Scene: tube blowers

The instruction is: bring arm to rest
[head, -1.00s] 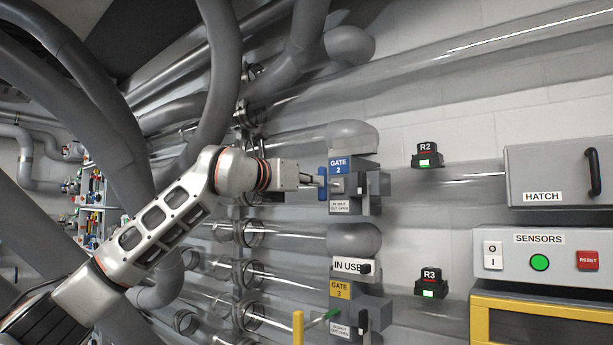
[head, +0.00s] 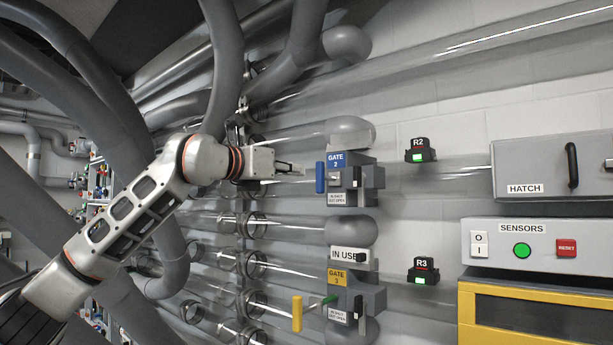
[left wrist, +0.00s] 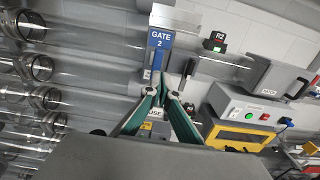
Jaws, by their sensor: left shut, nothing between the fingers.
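My left gripper (head: 290,169) is shut and empty, a little to the left of the gate 2 box. Its arm comes in from the left in the head view. In the left wrist view its fingers (left wrist: 161,88) meet at the tips. The gate 2 box (head: 350,172) has a blue handle (head: 320,177) on its left side, with a small visible gap between it and the fingertips. The blue gate 2 label also shows in the left wrist view (left wrist: 160,40). My right gripper is not in view.
The gate 3 box (head: 352,292), with a yellow handle (head: 297,313), sits below gate 2. R2 (head: 420,151) and R3 (head: 423,272) show green lights. A hatch (head: 535,168) and a sensors panel (head: 530,245) stand at right. Thick grey pipes (head: 75,75) fill the left.

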